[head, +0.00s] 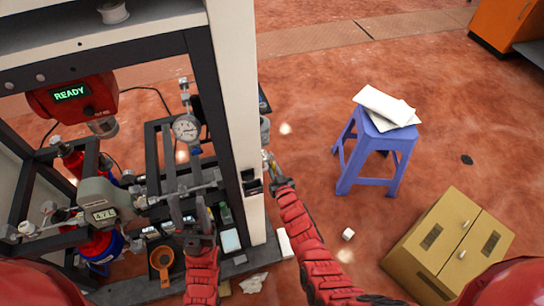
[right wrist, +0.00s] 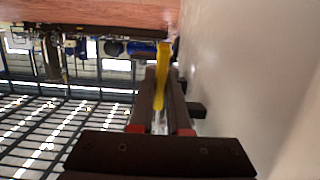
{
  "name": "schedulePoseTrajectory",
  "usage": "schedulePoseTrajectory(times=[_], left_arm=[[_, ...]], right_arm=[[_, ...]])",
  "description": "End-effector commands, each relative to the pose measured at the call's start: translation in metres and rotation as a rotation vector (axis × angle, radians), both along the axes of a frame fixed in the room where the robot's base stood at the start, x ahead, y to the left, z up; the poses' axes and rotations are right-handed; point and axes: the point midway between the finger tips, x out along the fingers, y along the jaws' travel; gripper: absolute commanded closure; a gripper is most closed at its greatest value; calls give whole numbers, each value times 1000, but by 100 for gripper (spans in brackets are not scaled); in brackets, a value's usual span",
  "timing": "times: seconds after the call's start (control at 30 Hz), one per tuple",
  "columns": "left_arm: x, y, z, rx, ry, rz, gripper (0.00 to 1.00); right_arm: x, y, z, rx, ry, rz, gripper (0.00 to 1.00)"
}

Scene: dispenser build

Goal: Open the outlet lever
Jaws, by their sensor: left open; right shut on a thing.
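A yellow lever (right wrist: 162,85), which looks like the outlet lever, shows in the right wrist view as a narrow strip between my right gripper's two dark fingers. My right gripper (right wrist: 163,100) is shut on it. In the head view that gripper (head: 269,164) is beside the outer face of the white rack post, and the lever is mostly hidden there. My left gripper (head: 189,212) is open, inside the rack frame, with its two fingers apart below a horizontal metal bar. I see nothing between them.
The white post (head: 236,120) stands between my two grippers. A pressure gauge (head: 186,128), a grey meter (head: 103,205) and an orange scoop (head: 162,262) are in the rack. A blue stool (head: 372,158) and a tan cabinet (head: 448,240) stand on the open floor to the right.

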Motion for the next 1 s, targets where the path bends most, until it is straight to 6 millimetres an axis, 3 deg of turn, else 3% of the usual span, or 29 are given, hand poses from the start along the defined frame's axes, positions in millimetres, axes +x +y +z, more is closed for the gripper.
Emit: schedulePoseTrajectory(times=[0.03,0.1,0.4,0.63,1.0], left_arm=[[0,0,28,0,0,0,50],[0,0,45,0,0,0,50],[0,0,99,0,0,0,50],[0,0,119,0,0,0,50],[0,0,123,0,0,0,50]], right_arm=[[-3,-1,14,-14,37,1,100],[-5,-1,15,-28,83,1,100],[-15,-5,14,-86,261,0,100],[-19,-6,12,-111,344,0,100],[-21,-7,9,-122,375,0,100]])
